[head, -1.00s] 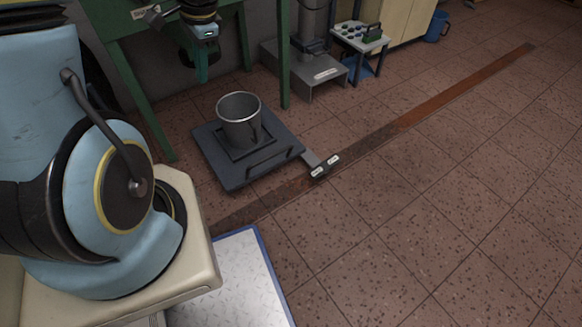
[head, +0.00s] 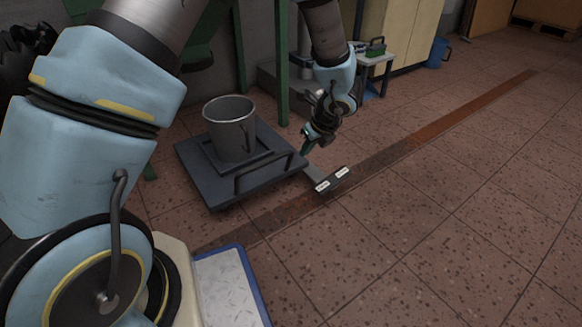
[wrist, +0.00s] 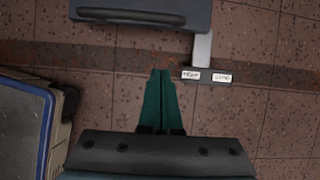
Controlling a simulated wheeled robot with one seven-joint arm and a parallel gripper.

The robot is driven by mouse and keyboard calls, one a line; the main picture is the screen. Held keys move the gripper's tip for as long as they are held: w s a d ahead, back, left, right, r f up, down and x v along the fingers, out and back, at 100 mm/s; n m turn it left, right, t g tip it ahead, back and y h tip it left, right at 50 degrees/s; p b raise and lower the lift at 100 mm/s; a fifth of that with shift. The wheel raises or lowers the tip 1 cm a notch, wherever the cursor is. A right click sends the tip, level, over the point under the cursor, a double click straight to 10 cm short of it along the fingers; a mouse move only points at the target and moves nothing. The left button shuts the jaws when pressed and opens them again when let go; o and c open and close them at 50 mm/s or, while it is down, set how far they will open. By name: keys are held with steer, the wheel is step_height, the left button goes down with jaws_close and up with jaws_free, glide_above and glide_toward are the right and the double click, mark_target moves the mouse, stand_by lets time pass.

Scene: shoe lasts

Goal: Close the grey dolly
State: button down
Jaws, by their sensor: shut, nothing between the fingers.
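The grey dolly (head: 205,177) is a low square platform on the tiled floor, with a dark bar handle along its front edge. A metal pot (head: 230,128) stands upright on it. A pale strip runs from the dolly's right corner to a dark block (head: 332,180) with two white labels. My gripper (head: 306,150) is near that corner in the head view. In the wrist view its green fingers (wrist: 160,72) are together and empty, below the dolly (wrist: 180,8) and its handle (wrist: 130,17), just left of the labelled block (wrist: 207,76). Contact cannot be told.
A rusty strip (head: 425,135) crosses the floor beside the dolly. A green frame leg (head: 283,65) stands behind it, and a small table (head: 377,58) at the back. A blue-edged pale plate (head: 232,287) lies in front. The floor at right is clear.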

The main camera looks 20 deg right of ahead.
steer(key=w+a+f+b, duration=0.1)
steer(key=w+f+b, duration=0.5)
steer(key=w+f, duration=0.2)
steer(key=shift+a+b, duration=0.25)
steer(key=shift+b, duration=0.05)
steer(key=shift+w+f, duration=0.1)
steer(key=shift+w, duration=0.05)
